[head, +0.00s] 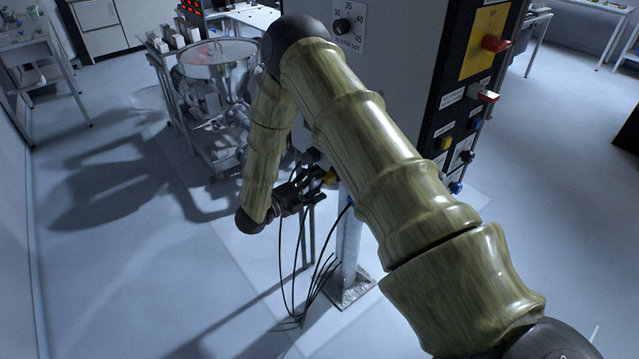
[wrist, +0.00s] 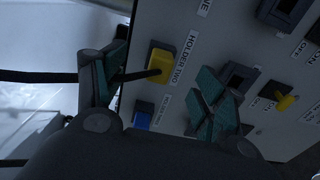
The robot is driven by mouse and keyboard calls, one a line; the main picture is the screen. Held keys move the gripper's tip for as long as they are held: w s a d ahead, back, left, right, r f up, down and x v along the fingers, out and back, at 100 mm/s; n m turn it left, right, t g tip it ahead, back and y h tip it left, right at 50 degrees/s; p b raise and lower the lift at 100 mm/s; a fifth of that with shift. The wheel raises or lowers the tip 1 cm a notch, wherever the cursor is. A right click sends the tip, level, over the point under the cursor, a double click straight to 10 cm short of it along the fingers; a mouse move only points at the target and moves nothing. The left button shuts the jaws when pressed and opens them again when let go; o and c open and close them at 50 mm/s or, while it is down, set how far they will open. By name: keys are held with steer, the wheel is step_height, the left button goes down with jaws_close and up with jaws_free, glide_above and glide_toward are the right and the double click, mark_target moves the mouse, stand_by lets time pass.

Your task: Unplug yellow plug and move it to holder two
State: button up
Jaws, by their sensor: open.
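The yellow plug (wrist: 159,62) sits in the panel beside the label reading HOLDER TWO (wrist: 185,58), with a dark cable running from it to the left. A bit of yellow near my gripper in the head view (head: 330,177) seems to be the same plug. My gripper (wrist: 157,88) is open, with one teal-padded finger on each side of the yellow plug and apparently not touching it. In the head view my gripper (head: 312,190) is at the cabinet's underside area, partly hidden by my arm.
A blue plug (wrist: 143,117) sits below the yellow one, beside another label. A dark socket (wrist: 238,76) is partly behind the right finger. A yellow-tipped part (wrist: 287,102) stands further right. Black cables (head: 285,270) hang below my gripper, near the cabinet's metal leg (head: 348,240).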

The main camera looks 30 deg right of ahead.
mark_target(324, 180)
steer(key=shift+s+a, duration=0.15)
steer(key=shift+a, duration=1.35)
steer(key=a, duration=1.2)
steer(key=shift+s, duration=0.45)
